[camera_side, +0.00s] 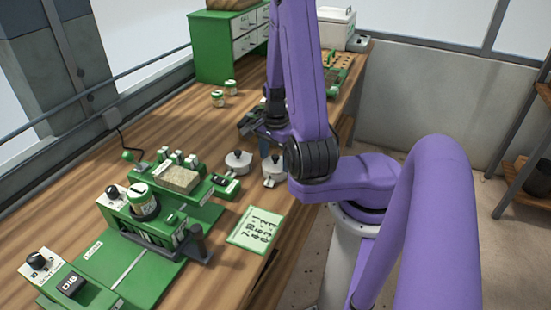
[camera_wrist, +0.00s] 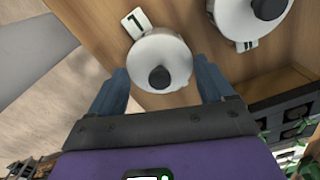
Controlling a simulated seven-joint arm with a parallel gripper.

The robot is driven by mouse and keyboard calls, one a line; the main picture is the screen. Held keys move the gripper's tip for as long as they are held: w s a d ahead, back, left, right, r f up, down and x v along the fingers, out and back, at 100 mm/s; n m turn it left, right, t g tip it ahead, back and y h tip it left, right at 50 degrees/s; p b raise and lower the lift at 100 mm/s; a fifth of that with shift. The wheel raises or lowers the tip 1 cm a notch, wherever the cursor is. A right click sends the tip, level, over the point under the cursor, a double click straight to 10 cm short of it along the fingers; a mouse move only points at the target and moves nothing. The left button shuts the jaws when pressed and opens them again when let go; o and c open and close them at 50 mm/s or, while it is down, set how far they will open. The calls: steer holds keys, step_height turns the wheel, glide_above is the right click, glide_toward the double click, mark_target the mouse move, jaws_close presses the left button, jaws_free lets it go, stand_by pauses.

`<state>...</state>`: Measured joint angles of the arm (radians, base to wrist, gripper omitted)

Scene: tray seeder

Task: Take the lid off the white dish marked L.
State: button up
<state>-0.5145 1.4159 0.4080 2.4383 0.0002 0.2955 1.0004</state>
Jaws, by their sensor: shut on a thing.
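A white round lid (camera_wrist: 163,62) with a dark knob shows between my fingertips in the wrist view. A tag beside it (camera_wrist: 136,22) bears a mark like a turned L, hard to read for certain. My gripper (camera_wrist: 161,68) is shut on this lid, one blue finger at each side. Whether the lid is clear of its dish cannot be told. In the side view, the white dish (camera_side: 274,178) is near the table's right edge, under my wrist, which partly hides my fingers. A second white lidded dish (camera_wrist: 243,20) stands beside it, also in the side view (camera_side: 238,165).
A green seeder (camera_side: 150,225) with knobs and a jar fills the table's front left. A written card (camera_side: 255,228) lies near the right edge. Green drawers (camera_side: 222,50) and jars (camera_side: 217,98) stand at the back. A dark tray with plants (camera_wrist: 295,115) is at the right in the wrist view.

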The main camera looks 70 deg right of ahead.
steer(key=shift+r, duration=0.4)
step_height(320, 180, up, 2)
steer(key=shift+r, duration=0.1)
steer(key=s+a+r, duration=0.6)
steer(key=s+r, duration=0.4)
steer(key=s, duration=0.3)
glide_above(207, 159)
steer(key=shift+m, duration=0.3)
steer(key=f, duration=1.1)
steer(key=shift+s+a+f, duration=0.1)
steer(key=shift+s+f, duration=0.15)
steer(key=shift+s, duration=0.15)
steer(key=shift+w+f, duration=0.5)
steer(key=shift+f, duration=1.65)
steer(key=shift+f, duration=0.15)
